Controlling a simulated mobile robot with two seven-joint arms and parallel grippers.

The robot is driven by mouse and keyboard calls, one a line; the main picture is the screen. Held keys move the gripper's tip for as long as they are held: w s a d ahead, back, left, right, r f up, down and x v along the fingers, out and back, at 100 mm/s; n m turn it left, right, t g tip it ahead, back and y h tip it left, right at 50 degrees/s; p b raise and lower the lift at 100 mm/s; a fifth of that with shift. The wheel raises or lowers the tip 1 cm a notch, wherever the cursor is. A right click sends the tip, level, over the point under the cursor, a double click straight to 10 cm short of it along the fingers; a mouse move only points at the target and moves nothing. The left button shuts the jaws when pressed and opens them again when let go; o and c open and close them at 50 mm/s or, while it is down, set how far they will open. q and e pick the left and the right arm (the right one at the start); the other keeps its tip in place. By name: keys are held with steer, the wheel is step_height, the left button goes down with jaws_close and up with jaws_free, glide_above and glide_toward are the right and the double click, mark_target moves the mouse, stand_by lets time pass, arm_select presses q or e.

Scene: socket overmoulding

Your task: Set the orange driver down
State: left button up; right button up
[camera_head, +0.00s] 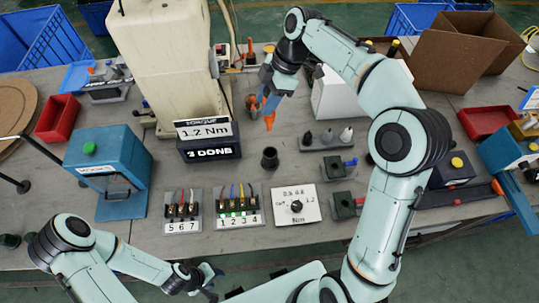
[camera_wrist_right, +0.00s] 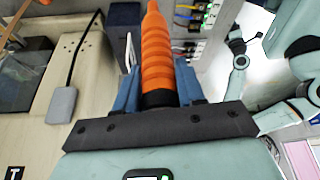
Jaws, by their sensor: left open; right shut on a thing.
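The orange driver (camera_head: 270,109) hangs in my right gripper (camera_head: 269,92), above the bench and behind a small dark round holder (camera_head: 270,157) in the head view. In the right wrist view the ribbed orange handle (camera_wrist_right: 157,55) sits between the blue fingers of my right gripper (camera_wrist_right: 157,82), which are shut on it. The driver is apart from the holder. My left gripper (camera_head: 207,283) is open and empty, low at the front edge of the bench.
A torque display (camera_head: 205,130) reading 1.2 Nm and 3 DONE stands left of the holder. Numbered socket racks (camera_head: 238,220) and a white dial box (camera_head: 296,205) lie in front. A grey block with dark and pale bits (camera_head: 327,143) stands right. A teal machine (camera_head: 107,170) stands left.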

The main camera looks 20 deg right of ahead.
mark_target(268, 130)
step_height(268, 130, down, 13)
steer(key=shift+d+f+b, duration=0.1)
steer(key=shift+d+b, duration=0.05)
steer(key=shift+b, duration=0.8)
arm_select(q)
steer(key=s+f, duration=0.2)
steer(key=shift+s+f, duration=0.15)
steer(key=shift+f, duration=0.25)
arm_select(e)
step_height(268, 130, down, 6)
steer(key=shift+f, duration=0.25)
steer(key=shift+f, duration=0.15)
steer(key=o, duration=1.2)
steer(key=shift+s, duration=0.1)
steer(key=shift+c, duration=0.2)
arm_select(q)
steer(key=shift+s+f, duration=0.1)
steer(key=shift+f, duration=0.05)
